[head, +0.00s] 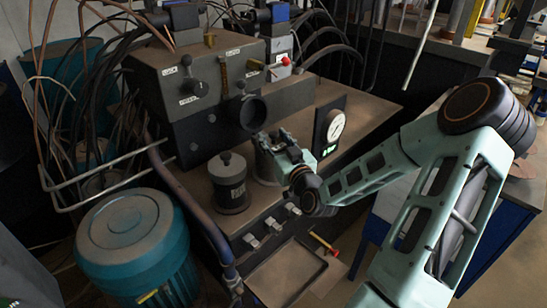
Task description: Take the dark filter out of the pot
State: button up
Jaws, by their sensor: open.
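A grey pot (264,173) stands on the machine's bench top, partly covered by my gripper. My gripper (272,144) is at the pot's upper part, above or at its rim; whether it touches is not clear. Its fingers are small and partly hidden, and I see nothing held between them. A dark cylinder with a knob on top (230,190) stands upright just left of the pot, apart from my gripper. I cannot see into the pot, so a dark filter inside it cannot be made out.
The control block (215,95) with levers and a round black port rises behind the pot. A pressure gauge (334,126) stands to the right. A teal motor (132,240) is at the front left. A shallow tray (287,275) lies in front. Hoses crowd the back left.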

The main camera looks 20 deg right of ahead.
jog(key=shift+c, duration=0.6)
grip_shut()
jog(key=shift+w+r, duration=0.1)
